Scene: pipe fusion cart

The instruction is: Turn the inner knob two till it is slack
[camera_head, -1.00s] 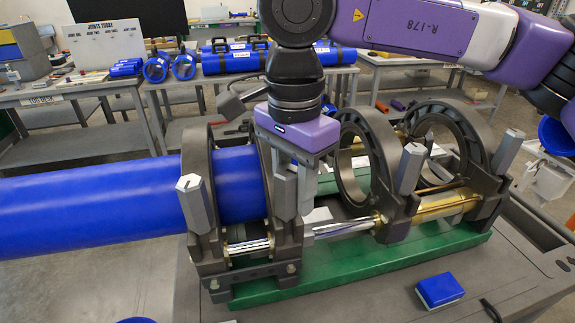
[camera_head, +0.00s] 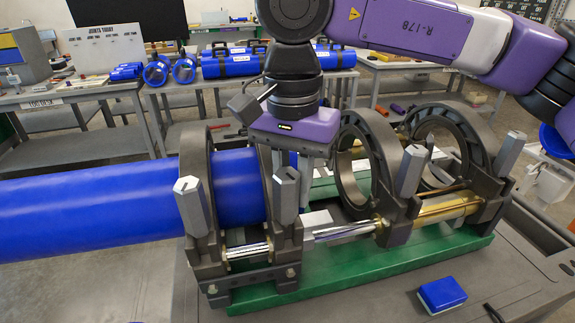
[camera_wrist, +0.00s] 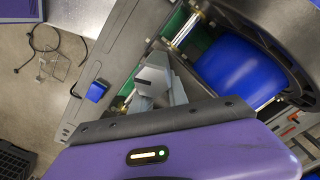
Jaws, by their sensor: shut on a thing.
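The inner knob (camera_head: 286,198) is a tall grey faceted knob on top of the second clamp ring from the left, beside the end of the blue pipe (camera_head: 90,205). My gripper (camera_head: 287,168) points down from above and is shut on the upper part of this knob. In the wrist view the grey knob (camera_wrist: 152,80) shows just past the purple gripper body, with a finger beside it. The far finger is partly hidden in the head view. Similar grey knobs stand on the outer left ring (camera_head: 192,205), the third ring (camera_head: 410,170) and the far right ring (camera_head: 510,152).
The clamp rings sit on a green base (camera_head: 350,270) with steel and brass rods. A blue block (camera_head: 441,293) lies on the grey cart top at front right. The two right rings are empty. Tables with blue pipe parts (camera_head: 235,62) stand behind.

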